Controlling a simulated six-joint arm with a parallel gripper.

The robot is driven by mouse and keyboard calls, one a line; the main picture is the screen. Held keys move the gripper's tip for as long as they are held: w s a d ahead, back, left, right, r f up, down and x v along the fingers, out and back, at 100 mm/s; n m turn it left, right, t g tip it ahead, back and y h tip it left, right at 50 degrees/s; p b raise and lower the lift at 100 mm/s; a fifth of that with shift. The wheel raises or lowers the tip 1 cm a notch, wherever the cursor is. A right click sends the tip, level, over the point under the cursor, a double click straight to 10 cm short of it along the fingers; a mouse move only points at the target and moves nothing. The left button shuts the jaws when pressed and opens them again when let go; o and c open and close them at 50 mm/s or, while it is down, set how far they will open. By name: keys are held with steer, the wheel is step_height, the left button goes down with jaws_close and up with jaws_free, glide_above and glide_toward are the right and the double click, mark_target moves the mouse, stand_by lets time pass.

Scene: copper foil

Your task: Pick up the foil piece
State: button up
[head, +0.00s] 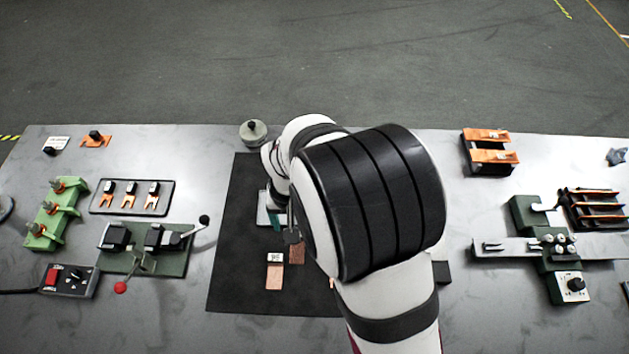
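A copper foil piece (274,278) lies on the black mat (235,255), with a small white marked label at its upper end. A second copper-coloured piece (297,254) lies just up and right of it, partly hidden. My gripper (291,237) is low over the mat, close above the second piece. My arm covers much of it, and its fingers are too small and dark to tell whether they are open or whether they touch anything.
A small pale plate (265,210) sits behind the gripper, and a round weight (253,131) stands at the back edge. A green lever fixture (145,250) is left of the mat. A clamp fixture (560,250) and an orange rack (488,150) are at right.

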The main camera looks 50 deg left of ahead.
mark_target(297, 246)
step_height(297, 246, down, 4)
steer(key=shift+w+d+r, duration=0.1)
steer(key=shift+d, duration=0.05)
jaws_close()
stand_by(0.3)
